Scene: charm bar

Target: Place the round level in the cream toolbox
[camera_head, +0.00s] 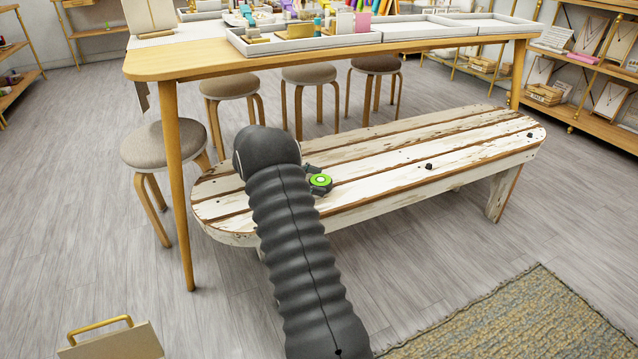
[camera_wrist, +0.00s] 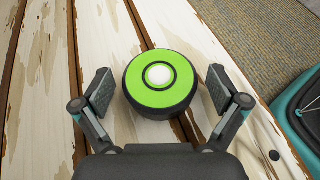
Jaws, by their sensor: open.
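The round level (camera_head: 320,180) is a black disc with a bright green top and a white centre. It lies on the worn white wooden bench. It also shows large in the wrist view (camera_wrist: 158,82). My gripper (camera_wrist: 159,88) is open, with one finger on each side of the level and a visible gap at both sides. In the head view my gripper (camera_head: 318,181) is mostly hidden behind my arm. A cream box with a gold handle, which looks like the cream toolbox (camera_head: 115,344), is at the bottom left, cut off by the picture edge; its inside is not visible.
The bench (camera_head: 440,160) has small dark knobs on its planks and is clear to the right. A wooden table (camera_head: 200,62) with trays stands behind it, with several stools (camera_head: 165,147) around. A woven rug (camera_head: 530,320) lies at the bottom right.

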